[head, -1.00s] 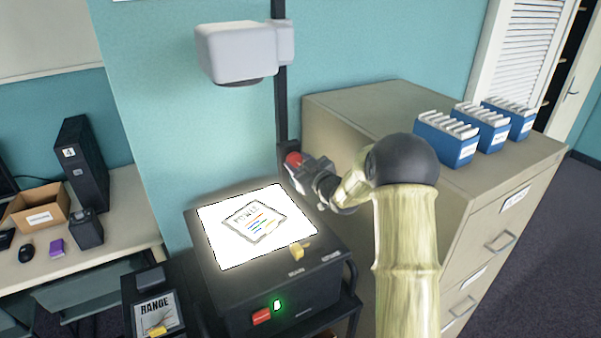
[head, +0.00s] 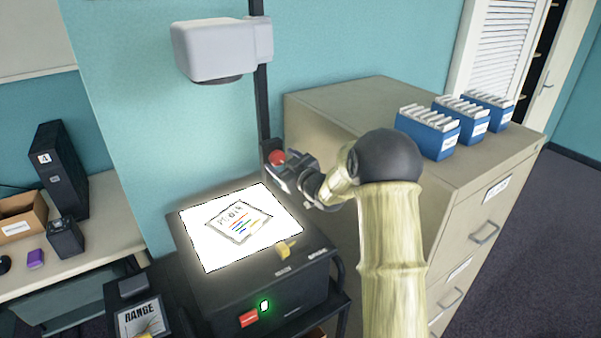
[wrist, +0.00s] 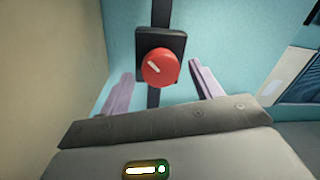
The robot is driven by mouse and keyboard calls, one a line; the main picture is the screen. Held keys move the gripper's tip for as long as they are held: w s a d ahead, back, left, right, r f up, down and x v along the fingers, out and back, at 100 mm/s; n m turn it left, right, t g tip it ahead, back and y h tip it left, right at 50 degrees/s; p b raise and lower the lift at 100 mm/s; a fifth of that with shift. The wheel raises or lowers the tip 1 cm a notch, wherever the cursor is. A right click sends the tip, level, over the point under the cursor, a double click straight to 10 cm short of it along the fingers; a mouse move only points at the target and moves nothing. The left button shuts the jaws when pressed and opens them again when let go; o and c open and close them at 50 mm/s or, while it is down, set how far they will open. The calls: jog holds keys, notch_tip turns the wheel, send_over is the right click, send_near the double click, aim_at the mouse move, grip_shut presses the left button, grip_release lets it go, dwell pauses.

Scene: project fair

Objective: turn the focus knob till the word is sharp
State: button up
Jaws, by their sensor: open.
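The overhead projector has a lit white stage (head: 190,243) with a sheet (head: 240,222) lying on it, and a white head (head: 215,50) up on a black post (head: 260,100). The red focus knob (head: 277,157) sits on the post, and it also shows in the wrist view (wrist: 161,68) with a white mark slanting from upper left to lower right. My gripper (head: 280,170) is open at the knob. In the wrist view its two fingers (wrist: 160,88) stand apart, left and right of the knob, with gaps visible. The projected word is in neither view.
A beige filing cabinet (head: 340,120) stands close to the right of the post, with blue file boxes (head: 430,135) on top. A yellow tab (head: 287,248) and a red switch (head: 250,318) are on the projector body. A desk (head: 95,225) is at left.

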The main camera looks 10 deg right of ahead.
jog(key=b+v, duration=0.4)
jog(key=v, duration=1.3)
jog(key=shift+b, duration=0.4)
jog(key=shift+d, duration=0.1)
